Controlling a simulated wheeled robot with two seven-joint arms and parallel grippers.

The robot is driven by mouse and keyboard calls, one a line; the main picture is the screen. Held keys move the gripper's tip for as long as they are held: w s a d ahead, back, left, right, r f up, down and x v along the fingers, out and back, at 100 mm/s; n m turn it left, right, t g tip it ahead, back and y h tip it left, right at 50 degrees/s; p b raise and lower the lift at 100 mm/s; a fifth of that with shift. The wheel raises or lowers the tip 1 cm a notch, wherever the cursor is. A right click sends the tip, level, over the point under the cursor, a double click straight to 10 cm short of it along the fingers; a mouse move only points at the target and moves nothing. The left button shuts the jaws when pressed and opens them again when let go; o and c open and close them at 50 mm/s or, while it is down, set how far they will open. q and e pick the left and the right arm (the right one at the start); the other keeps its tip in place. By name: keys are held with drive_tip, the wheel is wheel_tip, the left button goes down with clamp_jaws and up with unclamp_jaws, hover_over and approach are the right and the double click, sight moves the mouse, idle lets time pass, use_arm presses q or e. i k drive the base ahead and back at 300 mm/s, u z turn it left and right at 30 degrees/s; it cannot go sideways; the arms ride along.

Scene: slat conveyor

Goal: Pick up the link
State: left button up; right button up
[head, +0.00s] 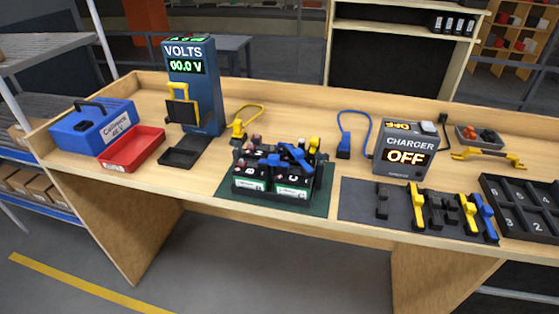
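Neither of my grippers shows in the head view. Several link-like pieces stand on a dark mat (360,203) at the right of the bench: a black one (382,200), a yellow one (416,207), more dark ones (440,211), another yellow one (468,213) and a blue one (485,215). A longer yellow bar (488,157) lies behind them, right of the charger. A blue piece (292,157) lies across the tops of the batteries (290,190) at the middle. I cannot tell which of these is the link meant.
The charger (405,157) reads OFF. A volts meter (208,100) reads 00.0 V. A blue case (90,127), a red tray (132,150) and a numbered black tray (520,205) stand on the bench. Yellow (240,127) and blue (345,145) cables lie behind the batteries.

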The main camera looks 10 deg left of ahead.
sight(470, 229)
drive_tip(key=z, duration=0.1)
drive_tip(key=k, duration=0.4)
drive_tip(key=u, duration=0.85)
drive_tip(key=i, duration=1.4)
drive_tip(key=z, duration=0.75)
